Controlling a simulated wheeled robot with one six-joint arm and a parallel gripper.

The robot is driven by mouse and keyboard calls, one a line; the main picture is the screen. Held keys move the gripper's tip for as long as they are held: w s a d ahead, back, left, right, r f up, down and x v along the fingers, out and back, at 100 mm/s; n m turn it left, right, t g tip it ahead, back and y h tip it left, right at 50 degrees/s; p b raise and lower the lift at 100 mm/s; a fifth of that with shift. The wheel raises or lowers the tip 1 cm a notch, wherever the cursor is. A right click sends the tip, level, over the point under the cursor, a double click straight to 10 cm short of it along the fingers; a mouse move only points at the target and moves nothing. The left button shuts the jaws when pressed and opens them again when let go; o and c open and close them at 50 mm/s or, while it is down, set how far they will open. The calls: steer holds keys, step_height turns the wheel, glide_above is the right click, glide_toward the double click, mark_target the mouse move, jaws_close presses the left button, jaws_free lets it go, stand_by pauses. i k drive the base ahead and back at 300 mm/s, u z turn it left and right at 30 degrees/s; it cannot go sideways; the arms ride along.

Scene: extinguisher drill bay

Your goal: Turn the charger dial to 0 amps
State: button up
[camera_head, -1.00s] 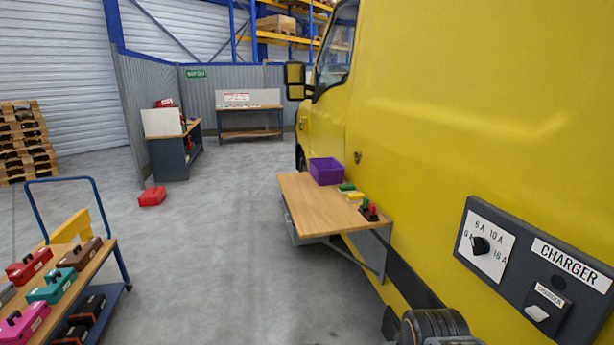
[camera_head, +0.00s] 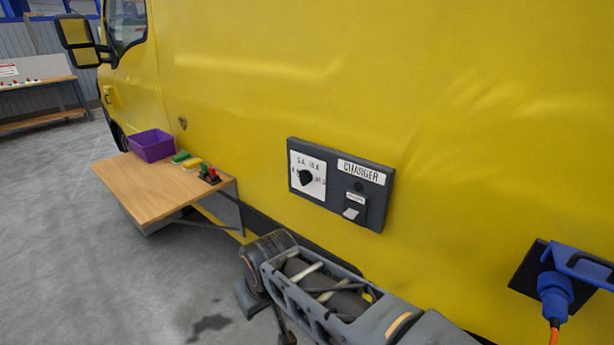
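The charger panel (camera_head: 341,213) is a dark grey box on the yellow van's side, near the middle of the head view. At its left is a white dial plate (camera_head: 315,192) with small amp marks around its edge. The black dial knob (camera_head: 306,178) sits on this plate; its pointer is too small to read with certainty. A white CHARGER label (camera_head: 361,172) and a light-coloured switch (camera_head: 351,213) are to the right of the dial. My arm stands below the panel, apart from it. My gripper cannot be made out in this view.
A wooden fold-out shelf (camera_head: 150,195) juts from the van at left, holding a purple bin (camera_head: 151,145) and small coloured items. A blue plug (camera_head: 556,292) with an orange cable is on the van at lower right. Grey floor is open at left.

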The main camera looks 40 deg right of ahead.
mark_target(305, 177)
steer(key=k, duration=0.5)
steer(key=z, duration=0.7)
steer(key=i, duration=0.9)
steer(key=u, duration=1.8)
